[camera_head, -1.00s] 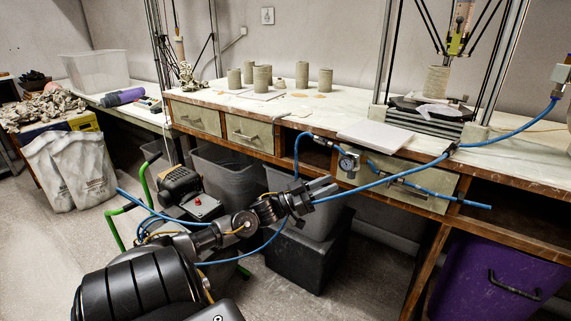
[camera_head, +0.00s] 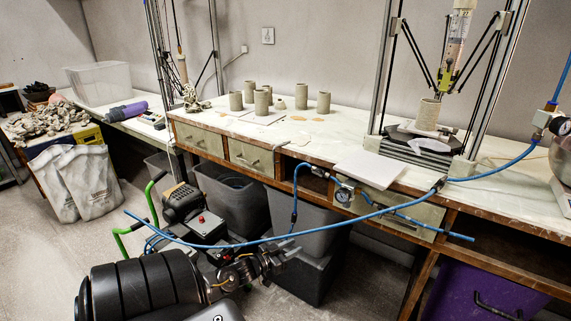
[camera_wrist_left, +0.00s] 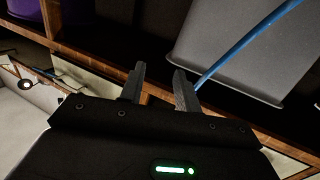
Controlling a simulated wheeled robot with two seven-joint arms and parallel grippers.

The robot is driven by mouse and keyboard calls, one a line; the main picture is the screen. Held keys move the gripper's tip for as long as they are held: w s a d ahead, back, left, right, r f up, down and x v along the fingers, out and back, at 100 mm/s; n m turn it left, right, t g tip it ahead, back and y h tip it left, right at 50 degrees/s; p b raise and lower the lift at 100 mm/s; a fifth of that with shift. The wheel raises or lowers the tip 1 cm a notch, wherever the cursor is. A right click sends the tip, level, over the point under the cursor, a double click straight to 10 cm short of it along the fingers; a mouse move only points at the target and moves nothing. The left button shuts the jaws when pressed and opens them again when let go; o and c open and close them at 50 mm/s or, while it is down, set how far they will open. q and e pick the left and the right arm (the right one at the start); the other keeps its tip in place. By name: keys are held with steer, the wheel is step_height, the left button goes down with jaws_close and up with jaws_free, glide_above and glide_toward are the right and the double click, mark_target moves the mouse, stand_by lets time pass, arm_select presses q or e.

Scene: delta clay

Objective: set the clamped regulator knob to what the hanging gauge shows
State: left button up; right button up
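The hanging gauge (camera_head: 343,193), a small round dial on blue hose, hangs at the bench front by the right drawer panel. Its reading is too small to tell. A pale fitting with a black round part (camera_head: 560,126), seemingly the regulator and its knob, is at the far right edge; its setting and clamp are unclear. My left gripper (camera_head: 293,248) is below and left of the gauge, apart from it, in front of the grey bins. In the left wrist view its fingers (camera_wrist_left: 158,88) stand apart with nothing between them. My right gripper is out of view.
A long blue hose (camera_head: 330,225) sags across the bench front, just above my left gripper; hose also shows in the left wrist view (camera_wrist_left: 245,45). Grey bins (camera_head: 232,200) and a purple bin (camera_head: 490,290) stand under the bench (camera_head: 350,130). Clay cylinders stand on top.

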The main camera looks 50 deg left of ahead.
arm_select(q)
steer(key=s+f+g+y+p, duration=0.1)
steer(key=s+f+g+p, duration=0.1)
steer(key=f, duration=0.3)
steer(key=shift+s+d+n, duration=0.3)
steer(key=shift+s+d, duration=0.1)
steer(key=shift+s, duration=0.15)
steer(key=shift+f, duration=0.1)
